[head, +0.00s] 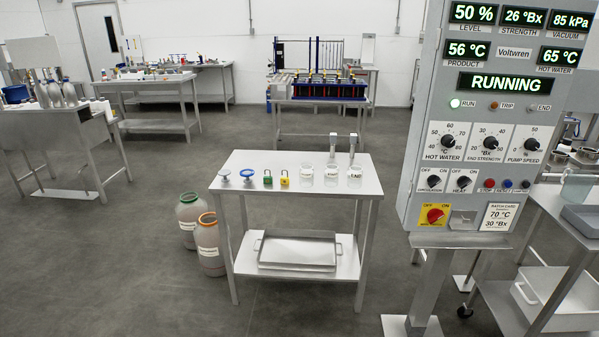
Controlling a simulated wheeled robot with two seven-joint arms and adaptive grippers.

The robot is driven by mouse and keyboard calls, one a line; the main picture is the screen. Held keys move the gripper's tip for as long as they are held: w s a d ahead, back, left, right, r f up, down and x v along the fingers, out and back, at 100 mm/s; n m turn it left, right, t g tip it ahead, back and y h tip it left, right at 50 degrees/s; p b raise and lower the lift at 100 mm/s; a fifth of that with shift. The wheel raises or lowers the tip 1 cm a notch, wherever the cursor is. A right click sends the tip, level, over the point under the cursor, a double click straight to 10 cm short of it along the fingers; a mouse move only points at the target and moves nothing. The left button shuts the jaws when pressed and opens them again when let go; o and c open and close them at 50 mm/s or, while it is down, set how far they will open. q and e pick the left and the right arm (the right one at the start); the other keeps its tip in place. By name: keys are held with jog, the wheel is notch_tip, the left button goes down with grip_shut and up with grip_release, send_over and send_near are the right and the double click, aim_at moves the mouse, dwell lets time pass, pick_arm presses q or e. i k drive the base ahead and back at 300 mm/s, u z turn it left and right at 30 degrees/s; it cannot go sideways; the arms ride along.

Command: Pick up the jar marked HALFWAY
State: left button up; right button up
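Three clear jars with white labels stand upright in a row on the right half of a small steel table's top. They are the left jar (307,175), the middle jar (331,176) and the right jar (355,178). The labels are too small to read, so I cannot tell which one is marked HALFWAY. Neither of my grippers shows in the head view.
Two grey upright fittings (353,143) stand behind the jars. A control panel (430,165) stands right; drums (208,245) stand left.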

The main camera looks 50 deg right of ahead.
aim_at(306, 172)
jog(key=z, duration=0.4)
jog(key=i, duration=0.75)
jog(key=z, duration=1.1)
jog(key=i, duration=0.45)
jog(key=z, duration=0.4)
